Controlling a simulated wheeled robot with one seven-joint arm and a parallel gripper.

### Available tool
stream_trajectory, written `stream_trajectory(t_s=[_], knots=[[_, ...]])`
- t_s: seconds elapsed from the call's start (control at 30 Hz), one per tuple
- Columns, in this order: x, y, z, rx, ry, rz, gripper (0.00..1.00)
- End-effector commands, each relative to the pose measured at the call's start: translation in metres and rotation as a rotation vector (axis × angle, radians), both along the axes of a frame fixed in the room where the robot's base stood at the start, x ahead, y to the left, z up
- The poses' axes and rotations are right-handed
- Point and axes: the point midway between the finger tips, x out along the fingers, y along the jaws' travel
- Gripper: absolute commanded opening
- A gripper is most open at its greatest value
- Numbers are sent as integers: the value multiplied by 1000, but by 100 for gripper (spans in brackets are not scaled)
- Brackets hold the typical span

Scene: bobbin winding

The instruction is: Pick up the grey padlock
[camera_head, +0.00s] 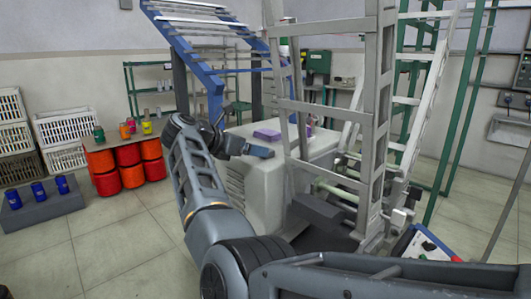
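I cannot make out a grey padlock in the head view; it may be hidden or too small to tell. My gripper (262,151) is at the end of my raised arm, in front of the white machine cabinet (262,185) and close to its top edge. The gripper is small and seen from the side, so I cannot tell whether its fingers are apart or hold anything. A purple block (267,134) lies on the cabinet top, just beyond the gripper. A small purple bottle-like item (309,127) stands further right, partly behind the frame.
A tall grey metal frame (375,110) stands right of the cabinet. A blue stair-like frame (205,75) rises behind my arm. Red and orange drums (128,165), a grey platform with blue cans (40,208) and stacked white crates (62,135) are left.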

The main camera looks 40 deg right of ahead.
Motion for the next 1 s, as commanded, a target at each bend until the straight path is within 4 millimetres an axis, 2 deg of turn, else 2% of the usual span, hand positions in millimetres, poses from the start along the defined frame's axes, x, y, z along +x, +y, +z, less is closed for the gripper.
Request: stream_trajectory(t_s=[0.3,0.63,1.0], knots=[[0,-39,-15,-1,2,0,96],[1,-44,-18,-1,1,1,95],[1,-44,-18,-1,1,2,59]])
